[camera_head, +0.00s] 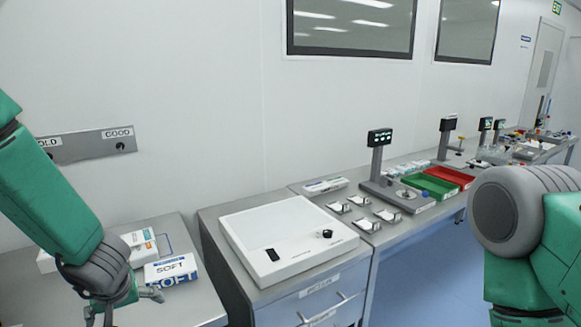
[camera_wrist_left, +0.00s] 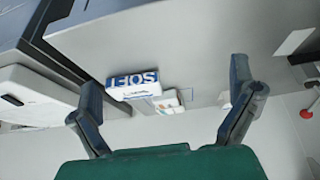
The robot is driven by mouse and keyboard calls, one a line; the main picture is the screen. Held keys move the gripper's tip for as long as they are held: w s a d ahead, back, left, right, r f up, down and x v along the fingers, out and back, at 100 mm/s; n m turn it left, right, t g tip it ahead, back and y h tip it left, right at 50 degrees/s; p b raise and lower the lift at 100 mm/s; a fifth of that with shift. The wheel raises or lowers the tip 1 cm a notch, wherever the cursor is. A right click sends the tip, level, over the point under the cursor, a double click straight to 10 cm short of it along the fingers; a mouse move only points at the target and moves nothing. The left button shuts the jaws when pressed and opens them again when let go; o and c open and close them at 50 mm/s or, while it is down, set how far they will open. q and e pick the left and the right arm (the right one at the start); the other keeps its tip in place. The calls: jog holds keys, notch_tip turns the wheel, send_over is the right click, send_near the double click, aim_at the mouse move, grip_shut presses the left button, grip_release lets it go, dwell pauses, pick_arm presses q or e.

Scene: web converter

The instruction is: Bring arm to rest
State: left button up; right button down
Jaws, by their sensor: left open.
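My left arm comes in from the left in the head view, with its gripper (camera_head: 122,300) low over the left table. In the left wrist view the two fingers of the left gripper (camera_wrist_left: 168,110) stand wide apart, open with nothing between the tips. A white and blue box marked SOFT (camera_head: 171,270) lies just beyond the gripper, apart from it as far as I can see; it also shows in the left wrist view (camera_wrist_left: 133,86). My right arm shows at the right edge of the head view, but its gripper is out of sight.
Another white box (camera_head: 139,240) lies behind the SOFT box. A white flat device (camera_head: 285,238) sits on the middle cabinet. A scale (camera_head: 397,194), a green tray (camera_head: 428,186) and a red tray (camera_head: 450,175) stand farther right. A grey panel marked GOOD (camera_head: 92,146) is on the wall.

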pick_arm(q)
jog(key=s+f+m+g+b, duration=0.15)
jog(key=s+f+b, duration=0.25)
jog(key=s+f, duration=0.6)
jog(key=s+f+m+g+b, duration=0.1)
jog(key=s+f+m+b, duration=0.3)
jog(key=f, duration=0.9)
jog(key=s+d+f+h+b, duration=0.1)
jog(key=s+d+f+b, duration=0.1)
jog(key=s+f, duration=0.3)
jog(key=s+d+f+m+g+h+b, duration=0.1)
jog(key=s+f+b, duration=0.3)
jog(key=s, duration=0.7)
jog(key=shift+s+d+f+h, duration=0.2)
jog(key=shift+d+f+h, duration=0.1)
jog(key=shift+d+f, duration=0.4)
jog(key=shift+d+r+g, duration=0.15)
jog(key=shift+d+g, duration=0.1)
jog(key=shift+d, duration=0.05)
